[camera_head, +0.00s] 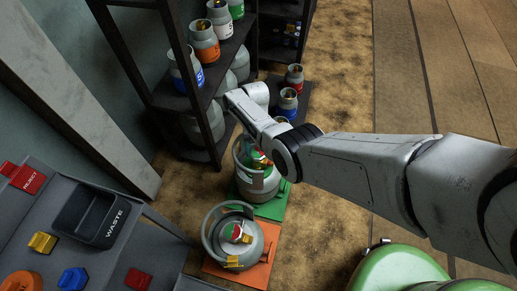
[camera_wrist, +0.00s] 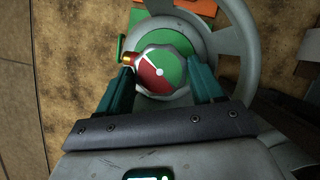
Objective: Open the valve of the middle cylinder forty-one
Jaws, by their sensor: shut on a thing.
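A grey gas cylinder (camera_head: 257,186) with a ring collar stands on a green mat (camera_head: 272,210), between the cylinder on an orange mat and the items farther back. No number is readable on it. My gripper (camera_wrist: 160,74) points down at this cylinder, its two teal fingers on either side of the round valve knob (camera_wrist: 165,70), shut on it. The knob face is part red, part green, with white lines and a brass fitting at its left. The collar (camera_wrist: 240,45) curves around the right side. In the head view my arm partly hides the cylinder top.
Another cylinder (camera_head: 233,250) with a red-and-green knob stands on an orange mat (camera_head: 262,268) in front. A dark shelf (camera_head: 170,100) with several cylinders is behind left. A console with a waste bin (camera_head: 90,215) is front left. Small red and blue canisters (camera_head: 288,100) stand behind my arm.

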